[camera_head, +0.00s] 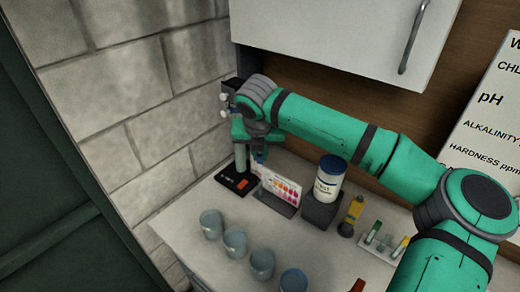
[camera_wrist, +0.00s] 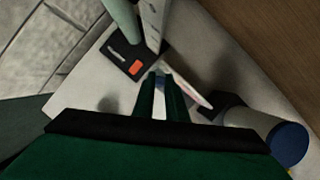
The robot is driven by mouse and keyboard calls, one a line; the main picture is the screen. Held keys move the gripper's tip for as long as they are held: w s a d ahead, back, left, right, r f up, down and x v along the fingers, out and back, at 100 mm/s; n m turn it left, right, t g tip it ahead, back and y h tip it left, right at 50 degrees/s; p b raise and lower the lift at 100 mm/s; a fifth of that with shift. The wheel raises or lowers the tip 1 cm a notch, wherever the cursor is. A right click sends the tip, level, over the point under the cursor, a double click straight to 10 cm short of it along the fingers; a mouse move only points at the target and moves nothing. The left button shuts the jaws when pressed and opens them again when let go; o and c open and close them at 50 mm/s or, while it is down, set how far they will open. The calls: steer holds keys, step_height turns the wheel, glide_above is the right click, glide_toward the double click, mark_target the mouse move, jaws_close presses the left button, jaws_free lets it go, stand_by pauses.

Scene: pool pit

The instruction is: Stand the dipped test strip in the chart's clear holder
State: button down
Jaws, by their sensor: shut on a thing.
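The colour chart (camera_head: 281,187) stands on the counter near the wall, with rows of coloured patches. In the wrist view it shows nearly edge-on (camera_wrist: 193,91), just right of my fingers. My gripper (camera_head: 260,157) is above and beside the chart's left end. In the wrist view its two fingers (camera_wrist: 159,78) are close together, shut on a thin thing taken to be the test strip; a narrow pale area (camera_wrist: 159,106) shows between them. The strip's tip and pads cannot be made out. The clear holder cannot be told apart from the chart.
A black device (camera_head: 236,182) with an orange patch and a pale upright cylinder (camera_head: 240,157) stands close left of my gripper. Several cups (camera_head: 235,243) line the front.

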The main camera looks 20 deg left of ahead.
mark_target(260, 174)
steer(key=shift+f, duration=1.2)
stand_by(0.5)
steer(key=shift+f, duration=2.3)
steer(key=shift+f, duration=0.5)
steer(key=c, duration=1.7)
jaws_free()
steer(key=shift+r, duration=3.5)
